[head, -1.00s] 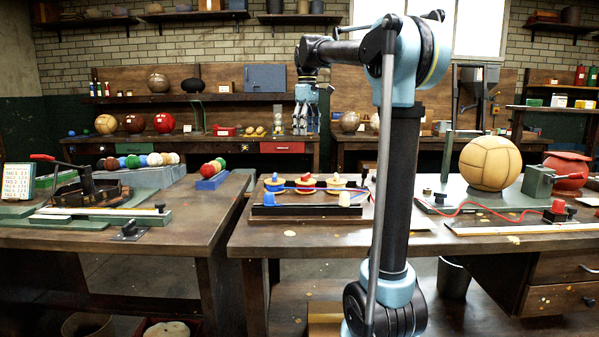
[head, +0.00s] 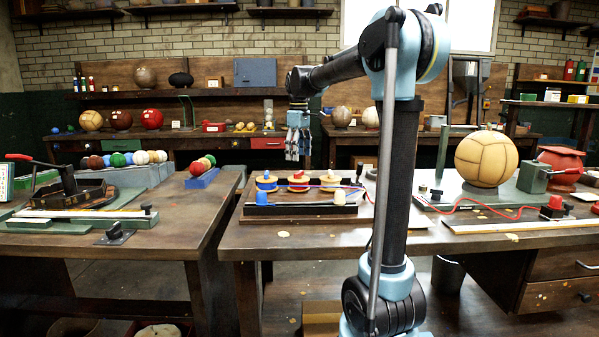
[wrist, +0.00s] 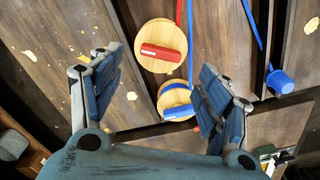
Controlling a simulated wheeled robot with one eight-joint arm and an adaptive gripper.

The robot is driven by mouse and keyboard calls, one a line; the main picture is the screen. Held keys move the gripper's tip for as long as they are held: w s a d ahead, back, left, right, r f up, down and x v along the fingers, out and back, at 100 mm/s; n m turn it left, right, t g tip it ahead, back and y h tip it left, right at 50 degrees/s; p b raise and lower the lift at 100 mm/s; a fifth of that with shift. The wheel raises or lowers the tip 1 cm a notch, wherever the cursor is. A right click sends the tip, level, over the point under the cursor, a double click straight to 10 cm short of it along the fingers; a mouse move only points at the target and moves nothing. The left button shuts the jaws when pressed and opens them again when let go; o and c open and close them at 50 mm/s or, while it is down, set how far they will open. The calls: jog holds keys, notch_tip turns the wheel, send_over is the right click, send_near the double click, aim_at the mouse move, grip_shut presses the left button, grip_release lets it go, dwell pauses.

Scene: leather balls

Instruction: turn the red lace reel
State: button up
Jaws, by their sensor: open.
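Three wooden reels stand in a row on the dark rack on the right-hand bench in the head view. My gripper (head: 297,157) hangs open, pointing down, above the row. In the wrist view, my open fingers (wrist: 160,72) are spread to either side of a pale round reel with a red handle (wrist: 161,52). Nothing is held.
A red lace (wrist: 190,50) and blue lace (wrist: 257,38) run across the wrist view. A large tan ball (head: 487,158) stands farther right. The bench front is mostly clear.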

aim_at(299, 172)
notch_tip(299, 172, down, 6)
jog(key=shift+f, duration=0.25)
jog(key=c, duration=1.1)
